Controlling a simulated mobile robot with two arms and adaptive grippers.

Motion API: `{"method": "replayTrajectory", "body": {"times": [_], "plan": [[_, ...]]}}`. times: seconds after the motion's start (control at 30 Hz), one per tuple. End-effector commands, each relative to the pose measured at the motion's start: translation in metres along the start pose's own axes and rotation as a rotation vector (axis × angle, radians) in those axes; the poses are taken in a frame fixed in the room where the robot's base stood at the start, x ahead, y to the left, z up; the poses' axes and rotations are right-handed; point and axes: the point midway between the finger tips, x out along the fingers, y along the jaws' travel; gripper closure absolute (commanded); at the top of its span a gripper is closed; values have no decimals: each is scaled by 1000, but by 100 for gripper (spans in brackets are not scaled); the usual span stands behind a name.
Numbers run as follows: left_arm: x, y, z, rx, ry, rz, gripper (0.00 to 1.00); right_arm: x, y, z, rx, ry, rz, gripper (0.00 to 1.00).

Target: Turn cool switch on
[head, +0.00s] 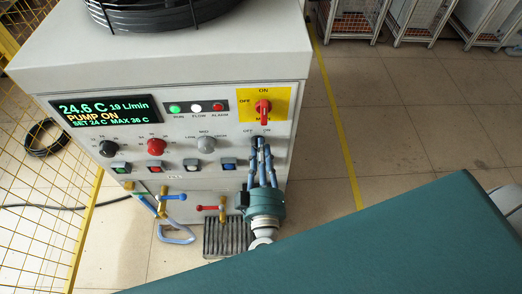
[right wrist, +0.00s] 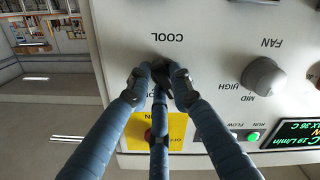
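The cool switch is a small dark knob (right wrist: 161,64) below the upside-down COOL label in the right wrist view. My fingers hide most of it, so its setting cannot be read. My right gripper (right wrist: 160,78) has blue-grey fingers whose tips close in around the knob and appear to touch it. In the head view, the right gripper (head: 258,142) reaches up to the panel's right side, between the OFF and ON marks, and covers the switch. My left gripper is not in view.
A red main switch (head: 263,107) on a yellow plate sits just above the cool switch. A grey fan knob (head: 206,144) is to its left. The display (head: 105,110) reads PUMP ON. Valves with red (head: 207,208) and blue handles stick out below. Open floor lies to the right.

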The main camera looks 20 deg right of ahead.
Motion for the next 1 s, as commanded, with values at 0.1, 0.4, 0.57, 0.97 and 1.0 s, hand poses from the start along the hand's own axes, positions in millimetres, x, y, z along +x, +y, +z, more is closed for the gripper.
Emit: {"method": "replayTrajectory", "body": {"times": [0.1, 0.4, 0.57, 0.97, 1.0], "plan": [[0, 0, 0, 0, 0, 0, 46, 0, 0, 0, 1, 0, 0, 100], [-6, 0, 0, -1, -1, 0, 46, 0, 0, -1, 69, -1, 0, 100], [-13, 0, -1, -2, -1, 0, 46, 0, 0, -1, 169, -1, -2, 100], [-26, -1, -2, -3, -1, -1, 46, -1, -4, 1, 536, -2, -1, 100], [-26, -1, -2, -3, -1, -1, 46, -1, -4, 1, 573, -2, -1, 100]]}}
